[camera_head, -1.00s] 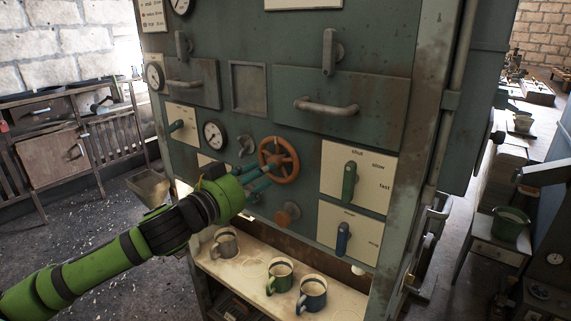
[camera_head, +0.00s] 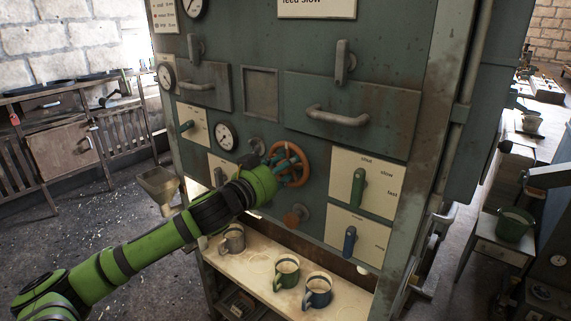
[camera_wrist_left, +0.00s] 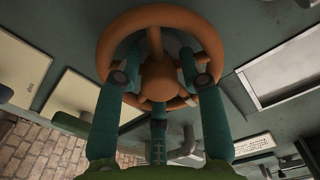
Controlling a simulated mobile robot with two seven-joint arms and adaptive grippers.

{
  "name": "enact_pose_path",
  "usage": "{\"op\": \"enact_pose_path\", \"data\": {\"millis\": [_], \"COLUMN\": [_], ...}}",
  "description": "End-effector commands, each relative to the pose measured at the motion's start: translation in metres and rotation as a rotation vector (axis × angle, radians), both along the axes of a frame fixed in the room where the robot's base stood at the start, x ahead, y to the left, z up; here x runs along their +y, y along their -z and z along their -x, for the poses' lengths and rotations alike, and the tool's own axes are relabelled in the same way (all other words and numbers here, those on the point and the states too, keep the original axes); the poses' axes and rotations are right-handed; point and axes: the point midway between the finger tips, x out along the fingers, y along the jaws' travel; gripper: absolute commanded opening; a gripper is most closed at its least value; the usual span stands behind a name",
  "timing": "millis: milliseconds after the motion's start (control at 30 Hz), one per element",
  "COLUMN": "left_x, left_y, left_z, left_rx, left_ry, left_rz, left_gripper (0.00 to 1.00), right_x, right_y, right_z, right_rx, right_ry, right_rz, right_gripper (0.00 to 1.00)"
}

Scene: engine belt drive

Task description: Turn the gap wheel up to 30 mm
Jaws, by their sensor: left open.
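The orange spoked hand wheel (camera_head: 305,166) is on the front of the green machine. It fills the upper middle of the left wrist view (camera_wrist_left: 158,72). My left gripper (camera_head: 279,166) is at the wheel, in front of its face. My right gripper is not in view.
Green (camera_head: 358,187) and blue (camera_head: 350,240) levers are to the right. Several mugs, one green (camera_head: 287,272), stand on the shelf (camera_head: 258,285) below. A bar handle (camera_head: 338,117) juts out above right.

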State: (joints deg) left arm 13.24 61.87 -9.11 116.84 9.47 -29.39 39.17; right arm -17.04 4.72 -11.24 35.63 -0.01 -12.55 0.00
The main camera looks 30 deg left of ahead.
Motion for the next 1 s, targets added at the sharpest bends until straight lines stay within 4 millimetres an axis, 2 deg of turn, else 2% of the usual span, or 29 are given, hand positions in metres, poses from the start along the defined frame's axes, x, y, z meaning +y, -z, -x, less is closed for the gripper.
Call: {"op": "enact_pose_path", "data": {"millis": [167,267,300,667,1000], "left_x": [0.0000,0.0000,0.0000,0.0001,0.0000], "left_y": [0.0006,0.0005,0.0005,-0.0004,-0.0012], "left_z": [0.0000,0.0000,0.0001,0.0002,0.0002], "left_rx": [0.001,0.001,0.000,-0.002,-0.019], "left_ry": [0.000,0.000,0.000,0.000,0.001], "left_rz": [0.000,0.001,0.001,-0.032,-0.243], "left_gripper": [0.40,0.04,0.00,0.00,0.00], "right_x": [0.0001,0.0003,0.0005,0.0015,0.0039], "right_y": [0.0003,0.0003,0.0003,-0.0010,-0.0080], "right_z": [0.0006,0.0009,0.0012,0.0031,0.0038], "right_rx": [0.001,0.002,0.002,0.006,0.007], "right_ry": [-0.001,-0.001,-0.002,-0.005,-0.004], "right_rz": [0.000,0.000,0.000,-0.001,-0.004], "right_gripper": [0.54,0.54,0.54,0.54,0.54]}}
